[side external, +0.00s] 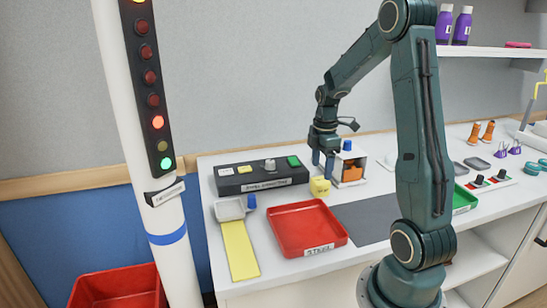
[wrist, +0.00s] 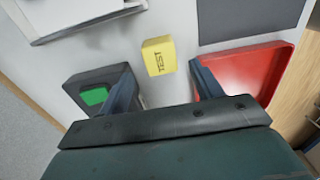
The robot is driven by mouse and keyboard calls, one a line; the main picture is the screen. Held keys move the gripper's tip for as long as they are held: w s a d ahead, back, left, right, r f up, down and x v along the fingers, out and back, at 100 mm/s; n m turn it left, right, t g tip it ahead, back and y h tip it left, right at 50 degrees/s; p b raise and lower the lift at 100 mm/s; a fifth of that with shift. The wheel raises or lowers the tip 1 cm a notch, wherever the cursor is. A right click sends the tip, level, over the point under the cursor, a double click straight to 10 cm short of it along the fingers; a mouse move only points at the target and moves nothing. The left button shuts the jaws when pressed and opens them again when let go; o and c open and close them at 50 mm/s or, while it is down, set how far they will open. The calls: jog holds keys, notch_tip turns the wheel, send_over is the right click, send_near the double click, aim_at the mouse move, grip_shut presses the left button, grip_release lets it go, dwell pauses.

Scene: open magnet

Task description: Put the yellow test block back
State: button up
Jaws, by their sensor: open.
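The yellow test block (side external: 320,186) rests on the white bench between the black rack and the red tray. In the wrist view the block (wrist: 159,56) shows the word TEST and lies just beyond the fingertips, in line with the gap between them. My gripper (side external: 323,162) is above and near the block, fingers pointing down. In the wrist view my gripper (wrist: 160,82) is open, with nothing between its fingers. The black rack (side external: 240,188) carries a yellow piece, a white piece, a grey knob and a green piece (side external: 293,161).
The red tray (side external: 318,249) labelled STEEL stands in front of the block. A white box (side external: 360,157) with an orange thing inside stands close right of my gripper. A dark mat (side external: 362,221), a yellow strip (side external: 238,250) and a grey dish (side external: 229,209) lie nearby. A light pole (side external: 165,215) stands left.

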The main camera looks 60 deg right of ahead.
aim_at(319, 180)
notch_tip(319, 180, up, 6)
jog(key=shift+r, duration=0.2)
dwell(0.3)
jog(key=shift+a, duration=0.1)
jog(key=a+r+m+t+h, duration=0.1)
jog(key=a+r+m, duration=0.15)
jog(key=a, duration=0.45)
jog(key=a+r+m+t, duration=0.1)
jog(key=a+r, duration=0.3)
jog(key=a, duration=0.3)
jog(key=s+a+m+t+y, duration=0.1)
jog(key=s+a+m+t, duration=0.2)
jog(key=s+a, duration=0.6)
jog(key=shift+s+a+r+m+t, duration=0.4)
jog(key=shift+a+m, duration=0.85)
jog(key=shift+a, duration=0.9)
jog(key=shift+w, duration=0.15)
